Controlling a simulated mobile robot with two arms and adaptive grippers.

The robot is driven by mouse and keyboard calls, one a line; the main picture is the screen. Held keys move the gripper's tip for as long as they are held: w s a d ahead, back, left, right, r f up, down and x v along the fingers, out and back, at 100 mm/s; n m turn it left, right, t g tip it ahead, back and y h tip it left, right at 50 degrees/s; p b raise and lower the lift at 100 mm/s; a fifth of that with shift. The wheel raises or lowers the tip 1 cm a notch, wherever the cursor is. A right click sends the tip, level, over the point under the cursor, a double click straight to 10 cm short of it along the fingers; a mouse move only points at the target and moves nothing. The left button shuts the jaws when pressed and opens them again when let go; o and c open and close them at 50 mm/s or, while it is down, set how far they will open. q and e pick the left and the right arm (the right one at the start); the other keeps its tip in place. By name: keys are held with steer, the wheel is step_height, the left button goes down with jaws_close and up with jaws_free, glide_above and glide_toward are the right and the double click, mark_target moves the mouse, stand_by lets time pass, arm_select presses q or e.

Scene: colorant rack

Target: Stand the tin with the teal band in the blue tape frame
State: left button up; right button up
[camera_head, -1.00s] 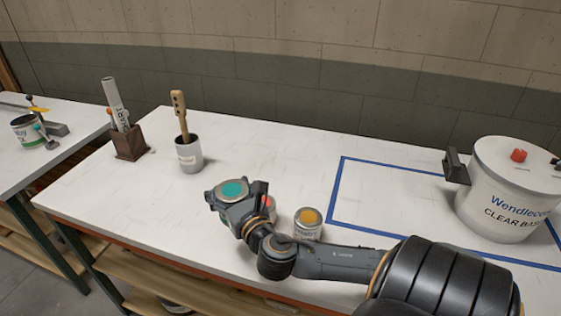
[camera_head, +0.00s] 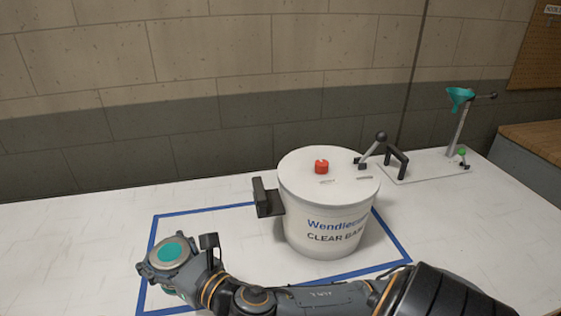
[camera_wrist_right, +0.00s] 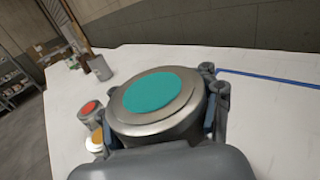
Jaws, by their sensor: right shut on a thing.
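The tin with the teal disc on its lid (camera_head: 170,252) is held in my right gripper (camera_head: 172,262). In the right wrist view the tin (camera_wrist_right: 155,95) sits between the two fingers, its lid facing up and its lower side mostly hidden. The blue tape frame (camera_head: 205,210) is a rectangle on the white bench. In the head view the gripper and tin appear over the frame's left front part; their height above the bench is hard to tell. My left gripper is not in view.
A large white tub (camera_head: 325,210) with a dark side handle stands on the right part of the tape frame. Behind it is a plate with a lever and a teal funnel (camera_head: 459,97). Smaller tins with a red lid (camera_wrist_right: 90,108) and an orange lid (camera_wrist_right: 97,136) stand beside the gripper in the wrist view.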

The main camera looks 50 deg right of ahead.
steer(key=w+d+f, duration=0.2)
steer(key=w+f, duration=0.1)
steer(key=w+d+f+b, duration=0.1)
steer(key=w+d+f, duration=0.2)
steer(key=w, duration=0.1)
steer(key=w+d+f, duration=0.3)
steer(key=w, duration=0.1)
steer(key=shift+f, duration=0.25)
steer(key=shift+w+f+b, duration=0.15)
steer(key=shift+f+b, duration=0.5)
steer(key=shift+f, duration=1.1)
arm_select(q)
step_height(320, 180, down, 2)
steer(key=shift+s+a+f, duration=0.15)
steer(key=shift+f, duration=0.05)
arm_select(e)
steer(key=shift+d, duration=0.1)
